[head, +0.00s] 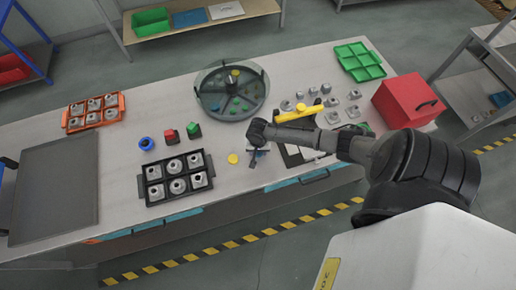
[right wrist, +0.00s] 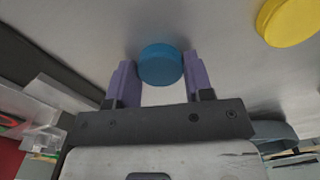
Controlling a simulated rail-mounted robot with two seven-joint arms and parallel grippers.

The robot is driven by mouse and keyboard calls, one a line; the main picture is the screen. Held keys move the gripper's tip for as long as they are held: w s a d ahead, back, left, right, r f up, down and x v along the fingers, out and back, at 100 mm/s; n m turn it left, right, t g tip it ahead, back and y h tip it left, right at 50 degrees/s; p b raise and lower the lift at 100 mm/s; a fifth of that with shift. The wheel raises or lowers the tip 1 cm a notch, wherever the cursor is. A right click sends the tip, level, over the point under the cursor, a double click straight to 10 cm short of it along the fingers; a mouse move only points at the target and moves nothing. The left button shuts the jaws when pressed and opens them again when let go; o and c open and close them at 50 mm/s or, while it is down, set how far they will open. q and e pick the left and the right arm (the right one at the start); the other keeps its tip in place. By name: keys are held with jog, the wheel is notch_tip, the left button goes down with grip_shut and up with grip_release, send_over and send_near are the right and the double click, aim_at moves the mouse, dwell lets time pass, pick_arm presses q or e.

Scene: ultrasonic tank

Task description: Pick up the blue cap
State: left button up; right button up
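The blue cap (right wrist: 160,65) is a short round disc between the two purple fingers of my right gripper (right wrist: 160,80) in the right wrist view. Both fingers touch its sides, so the gripper is shut on it. Whether it is clear of the table cannot be told. In the head view my right gripper (head: 257,157) points down over the table's front middle, and the arm largely hides the cap there. My left gripper is not in view.
A yellow cap (head: 233,158) lies just left of the gripper; it also shows in the right wrist view (right wrist: 287,20).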

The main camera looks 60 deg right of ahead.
jog(key=c, duration=0.4)
